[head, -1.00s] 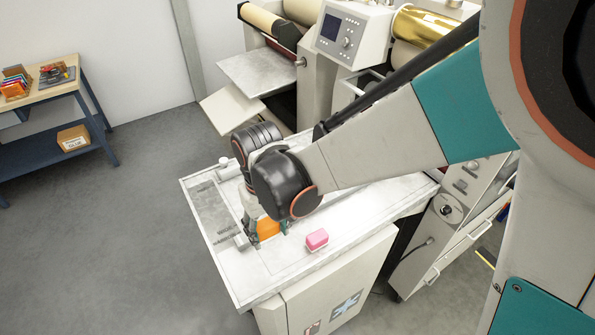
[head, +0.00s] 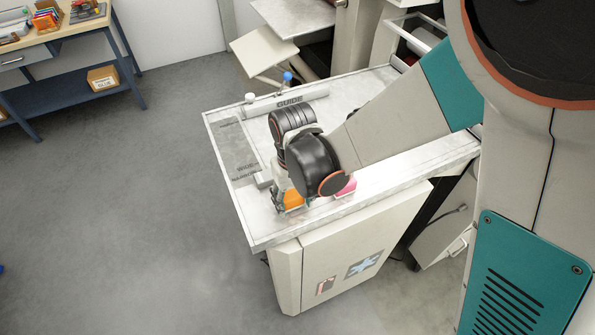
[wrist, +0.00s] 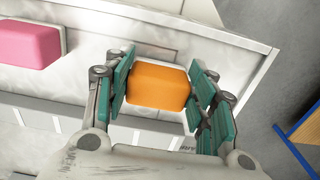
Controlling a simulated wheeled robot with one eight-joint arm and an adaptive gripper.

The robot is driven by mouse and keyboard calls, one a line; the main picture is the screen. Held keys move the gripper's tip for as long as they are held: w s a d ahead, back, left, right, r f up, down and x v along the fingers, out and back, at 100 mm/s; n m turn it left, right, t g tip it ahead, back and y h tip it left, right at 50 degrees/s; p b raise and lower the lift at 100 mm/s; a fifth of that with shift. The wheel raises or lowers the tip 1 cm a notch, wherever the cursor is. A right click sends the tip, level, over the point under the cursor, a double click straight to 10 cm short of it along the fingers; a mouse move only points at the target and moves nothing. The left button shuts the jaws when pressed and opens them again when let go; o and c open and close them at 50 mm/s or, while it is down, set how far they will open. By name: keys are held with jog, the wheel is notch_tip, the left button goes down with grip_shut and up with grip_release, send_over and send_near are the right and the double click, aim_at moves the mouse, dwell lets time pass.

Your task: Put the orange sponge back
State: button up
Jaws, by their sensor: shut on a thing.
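The orange sponge (wrist: 158,86) is a rounded block between the teal finger pads of my gripper (wrist: 160,80) in the wrist view. My gripper is shut on it, with pads at its left and right sides. In the head view the sponge (head: 292,199) shows below my dark wrist, over the front left part of the white worktop (head: 225,180). I cannot tell whether it touches the surface. Pale outlined rectangles lie on the worktop beneath and beside it in the wrist view.
A pink block (wrist: 28,42) lies left of the sponge in the wrist view and is partly hidden by my wrist in the head view (head: 346,187). A grey bar marked GUIDE (head: 288,103) and a blue-topped bottle (head: 287,80) are at the back. A blue workbench (head: 75,60) stands far left.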

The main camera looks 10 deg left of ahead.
aim_at(294, 197)
jog(key=shift+f, duration=0.25)
jog(key=shift+c, duration=0.3)
jog(key=o, duration=1)
jog(key=shift+r, duration=0.1)
notch_tip(294, 197, up, 12)
jog(key=p, duration=0.8)
